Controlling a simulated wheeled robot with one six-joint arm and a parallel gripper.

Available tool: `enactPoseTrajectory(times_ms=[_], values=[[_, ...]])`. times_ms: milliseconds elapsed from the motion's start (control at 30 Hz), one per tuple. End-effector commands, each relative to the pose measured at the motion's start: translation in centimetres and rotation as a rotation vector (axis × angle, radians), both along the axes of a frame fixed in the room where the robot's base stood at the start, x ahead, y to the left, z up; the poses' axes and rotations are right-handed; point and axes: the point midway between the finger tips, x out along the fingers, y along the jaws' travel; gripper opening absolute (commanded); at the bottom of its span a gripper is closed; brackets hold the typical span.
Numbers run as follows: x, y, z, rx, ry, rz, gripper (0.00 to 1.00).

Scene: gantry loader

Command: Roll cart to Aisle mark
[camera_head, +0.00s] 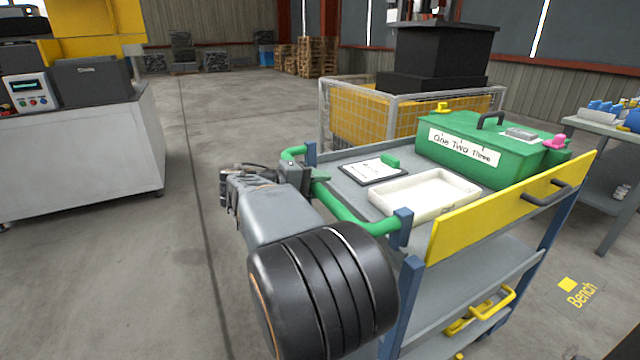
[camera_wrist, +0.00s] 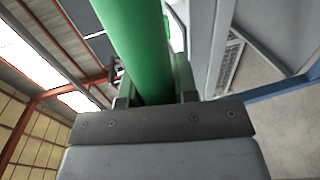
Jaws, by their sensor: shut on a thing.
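The cart (camera_head: 378,214) stands right of centre in the head view, with a grey top, blue posts, lower shelves and a yellow side panel (camera_head: 505,210). Its green push handle (camera_head: 345,215) runs along the near left end. My gripper (camera_head: 308,176) is shut on the handle bar. In the wrist view the green handle (camera_wrist: 138,45) passes between the jaws of my gripper (camera_wrist: 155,95). A yellow floor label reading "Bench" (camera_head: 580,294) lies to the right of the cart. No label reading "Aisle" is in view.
A green toolbox (camera_head: 480,150), white tray (camera_head: 425,193) and clipboard (camera_head: 371,170) ride on the cart. A yellow mesh enclosure (camera_head: 375,118) stands behind it. A grey machine cabinet (camera_head: 85,140) is at left, a workbench (camera_head: 605,128) at right. Open floor (camera_head: 225,110) lies between cabinet and cart.

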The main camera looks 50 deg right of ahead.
Motion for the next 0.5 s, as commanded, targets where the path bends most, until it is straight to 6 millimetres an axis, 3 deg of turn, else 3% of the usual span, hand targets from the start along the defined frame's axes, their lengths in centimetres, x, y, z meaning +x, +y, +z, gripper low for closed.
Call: enactPoseTrajectory(times_ms=[267, 500], values=[[0.02, 0.01, -0.10, 0.002, 0.000, 0.000, 0.52], [0.06, 0.06, 0.00, 0.001, -0.001, 0.001, 0.53]])
